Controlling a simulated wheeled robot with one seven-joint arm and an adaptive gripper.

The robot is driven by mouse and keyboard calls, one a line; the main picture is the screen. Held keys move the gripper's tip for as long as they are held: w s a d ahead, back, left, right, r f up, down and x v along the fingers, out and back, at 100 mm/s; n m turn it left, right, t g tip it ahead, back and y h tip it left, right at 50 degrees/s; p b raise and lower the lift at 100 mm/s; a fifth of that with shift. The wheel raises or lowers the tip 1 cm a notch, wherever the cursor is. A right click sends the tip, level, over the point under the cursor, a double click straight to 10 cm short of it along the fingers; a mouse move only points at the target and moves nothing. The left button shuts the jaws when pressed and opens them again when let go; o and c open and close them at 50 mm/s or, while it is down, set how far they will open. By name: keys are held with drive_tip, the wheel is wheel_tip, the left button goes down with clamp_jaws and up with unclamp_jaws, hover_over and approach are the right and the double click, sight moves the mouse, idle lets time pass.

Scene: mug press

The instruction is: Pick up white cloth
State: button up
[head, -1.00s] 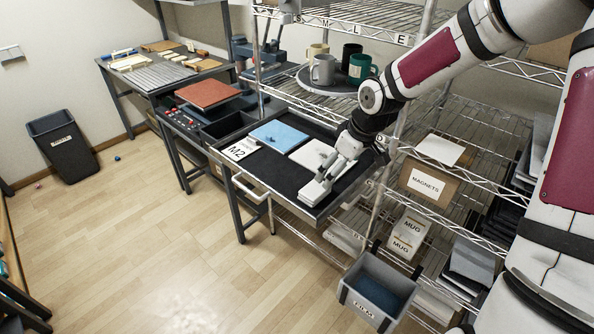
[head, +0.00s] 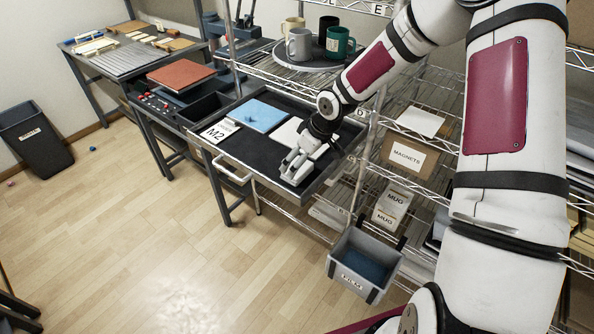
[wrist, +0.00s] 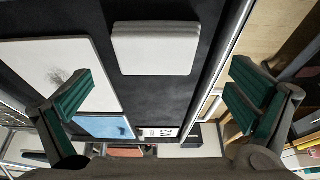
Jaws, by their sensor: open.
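In the wrist view a thick, folded-looking white cloth (wrist: 155,48) lies on the black tray surface, ahead of and between my finger lines. My gripper (wrist: 160,98) is open, with its green-padded fingers wide apart and nothing between them. A flat white sheet with a dark smudge (wrist: 62,75) lies to the left, partly behind the left finger. In the head view my gripper (head: 294,172) is low over the front right of the black tray (head: 245,150).
A blue sheet (head: 258,115) and the M2 card (head: 219,131) lie farther left on the tray. The tray's raised metal edge (wrist: 228,55) runs close to the cloth's right. Wire shelving stands to the right, with a grey bin (head: 365,262) hanging below.

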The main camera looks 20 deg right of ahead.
drive_tip(key=shift+d+x, duration=0.15)
drive_tip(key=shift+x, duration=0.8)
drive_tip(key=shift+d+x, duration=0.1)
drive_tip(key=shift+x, duration=0.9)
drive_tip(key=c, duration=1)
drive_tip(key=shift+o, duration=0.2)
drive_tip(key=shift+r, duration=0.1)
drive_tip(key=shift+r, duration=0.65)
wheel_tip(320, 180, up, 2)
drive_tip(key=shift+s+r, duration=0.1)
drive_tip(key=shift+s, duration=0.1)
drive_tip(key=s+r, duration=0.1)
drive_tip(key=s, duration=1.4)
drive_tip(key=shift+s+a, duration=0.35)
drive_tip(key=shift+a, duration=0.15)
drive_tip(key=shift+r, duration=0.15)
